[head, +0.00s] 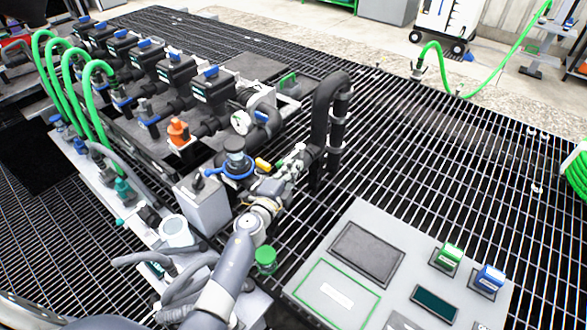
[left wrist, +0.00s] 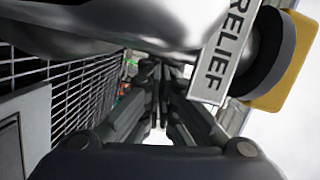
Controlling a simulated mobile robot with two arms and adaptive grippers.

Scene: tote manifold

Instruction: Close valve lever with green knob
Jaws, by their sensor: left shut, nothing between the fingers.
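My left arm reaches up from the bottom of the head view. Its gripper (head: 293,163) is beside the black pipework at the near end of the manifold. In the left wrist view its fingers (left wrist: 160,95) are together with nothing between them. A round green knob (head: 265,255) shows beside my forearm, low in the head view; its lever is mostly hidden. A yellow knob (head: 263,164) is close to the gripper. It shows large in the left wrist view (left wrist: 290,75), beside a label (left wrist: 220,58) reading RELIEF. My right gripper is not in view.
A blue handwheel (head: 232,170) and a grey box (head: 203,205) stand left of the gripper. A tall black pipe (head: 322,110) rises behind it. A grey control panel (head: 350,225) with green and blue switches fills the lower right. Open grating lies to the right.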

